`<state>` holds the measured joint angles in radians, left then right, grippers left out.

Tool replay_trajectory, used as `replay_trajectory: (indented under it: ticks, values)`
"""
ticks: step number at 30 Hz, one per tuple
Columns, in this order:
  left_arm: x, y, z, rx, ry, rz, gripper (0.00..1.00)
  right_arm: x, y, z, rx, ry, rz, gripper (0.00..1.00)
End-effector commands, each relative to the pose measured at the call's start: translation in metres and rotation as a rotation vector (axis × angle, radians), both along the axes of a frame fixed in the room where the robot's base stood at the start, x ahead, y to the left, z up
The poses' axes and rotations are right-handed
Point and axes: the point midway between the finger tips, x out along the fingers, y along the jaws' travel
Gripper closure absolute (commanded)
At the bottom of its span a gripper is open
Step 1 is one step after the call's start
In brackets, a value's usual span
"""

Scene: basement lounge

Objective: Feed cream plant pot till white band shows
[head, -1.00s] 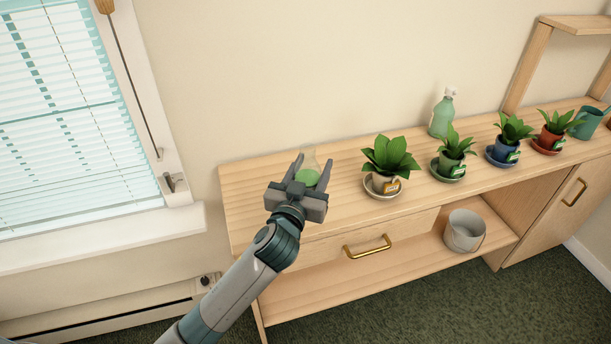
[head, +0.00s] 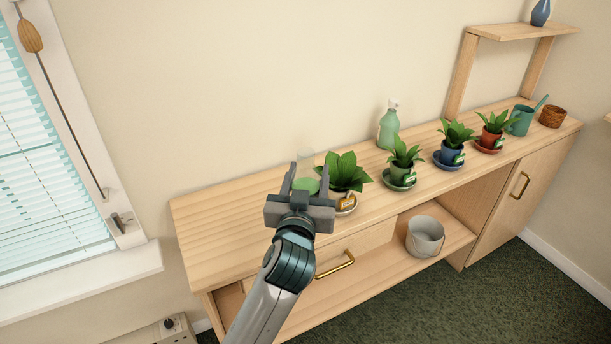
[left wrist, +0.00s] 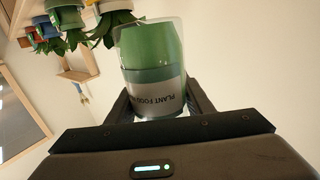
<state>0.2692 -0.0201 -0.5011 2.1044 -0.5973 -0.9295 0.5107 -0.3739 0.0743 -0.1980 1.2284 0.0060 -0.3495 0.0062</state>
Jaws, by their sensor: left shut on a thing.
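My left gripper (head: 308,168) is shut on a clear plant food bottle (head: 306,184) with green contents. The bottle looks close to upright in the head view. In the left wrist view the bottle (left wrist: 150,50) shows green through its wall, with a pale label band reading "PLANT FOOD" between the fingers. My right gripper is not in view.
Green, blue and red potted plants (head: 402,160) continue right along the wooden sideboard (head: 225,215). A spray bottle (head: 389,128) stands behind them. A watering can (head: 522,120) and brown pot (head: 552,116) are at the far end. The sideboard's left end is clear.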

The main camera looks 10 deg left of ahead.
Motion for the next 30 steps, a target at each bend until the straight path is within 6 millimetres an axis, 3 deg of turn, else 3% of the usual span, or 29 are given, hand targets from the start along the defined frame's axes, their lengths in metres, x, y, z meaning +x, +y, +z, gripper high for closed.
replay_trajectory:
  ticks: [9, 13, 17, 24, 30]
  values:
    - [0.0, 0.001, 0.0, 0.0, -0.001, 0.0, 0.83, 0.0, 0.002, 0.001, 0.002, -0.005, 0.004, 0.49]
    - [-0.006, 0.012, -0.007, 0.0, 0.002, 0.007, 0.83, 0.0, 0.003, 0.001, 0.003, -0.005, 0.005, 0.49]
    - [-0.022, 0.039, -0.022, -0.004, 0.006, 0.02, 0.83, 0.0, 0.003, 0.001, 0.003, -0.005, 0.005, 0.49]
    - [-0.073, 0.102, -0.047, -0.003, 0.005, 0.033, 0.83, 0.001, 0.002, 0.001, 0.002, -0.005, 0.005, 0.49]
    - [-0.107, 0.132, -0.052, 0.001, 0.0, 0.024, 0.83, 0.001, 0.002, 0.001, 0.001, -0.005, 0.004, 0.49]
